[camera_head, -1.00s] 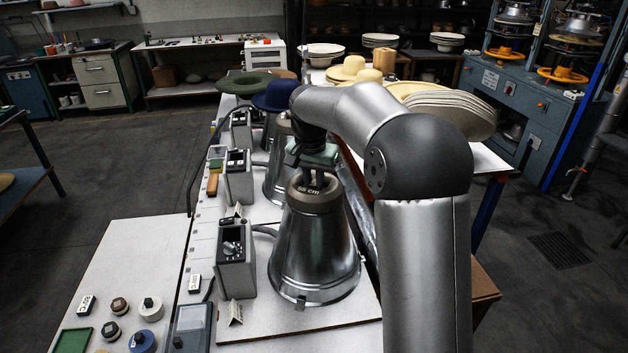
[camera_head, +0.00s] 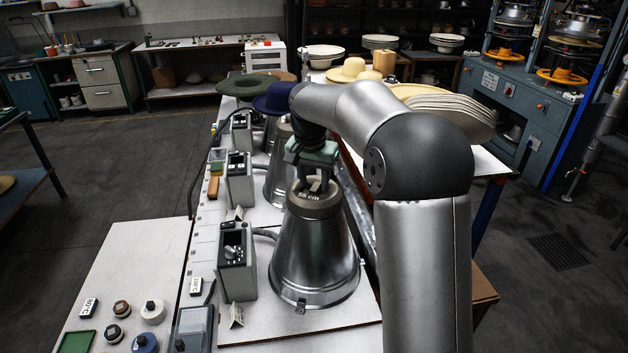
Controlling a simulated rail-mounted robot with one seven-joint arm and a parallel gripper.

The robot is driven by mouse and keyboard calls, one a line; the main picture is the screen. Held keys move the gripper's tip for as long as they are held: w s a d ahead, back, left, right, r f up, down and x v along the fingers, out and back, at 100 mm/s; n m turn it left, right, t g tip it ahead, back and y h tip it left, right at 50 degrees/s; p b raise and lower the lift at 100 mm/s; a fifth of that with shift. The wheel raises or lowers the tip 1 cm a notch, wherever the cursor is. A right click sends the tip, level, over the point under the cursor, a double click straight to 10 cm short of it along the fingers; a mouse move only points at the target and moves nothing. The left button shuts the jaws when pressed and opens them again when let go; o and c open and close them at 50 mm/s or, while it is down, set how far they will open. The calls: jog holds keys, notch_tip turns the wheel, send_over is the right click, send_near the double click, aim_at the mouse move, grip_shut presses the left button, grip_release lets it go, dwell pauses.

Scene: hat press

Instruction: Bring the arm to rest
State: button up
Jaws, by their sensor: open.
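My gripper (camera_head: 315,178) is at the end of my bent arm, pointing down just over the top of the nearest metal cone (camera_head: 313,255). The cone stands upright on a white board and has a grey-brown block marked "55 cm" (camera_head: 314,198) on top. My gripper is open and nothing shows between its fingers. I cannot tell whether the fingertips touch the block. My arm hides part of the table behind it.
Control boxes (camera_head: 237,262) stand left of the cones. A second cone (camera_head: 280,170) with a blue hat (camera_head: 275,98) and a green hat (camera_head: 250,84) are beyond. Small knobs and a green pad (camera_head: 76,342) lie front left. Stacked pale hats (camera_head: 440,108) are right of my arm.

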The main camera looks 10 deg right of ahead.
jog(key=shift+s+a+r+p, duration=0.15)
jog(key=shift+r+p, duration=0.75)
jog(key=shift+r, duration=0.45)
jog(key=shift+s+r+p, duration=0.1)
jog(key=shift+r+p, duration=0.75)
jog(key=shift+r, duration=0.5)
jog(key=s+f+n+b, duration=0.1)
jog(key=s+f+n, duration=0.2)
jog(key=s, duration=1.4)
jog(key=s+f+n+b, duration=0.2)
jog(key=s+f, duration=0.6)
jog(key=s, duration=1)
jog(key=shift+s+d+n+y, duration=0.15)
jog(key=shift+d+n+y, duration=0.2)
jog(key=shift+n, duration=0.25)
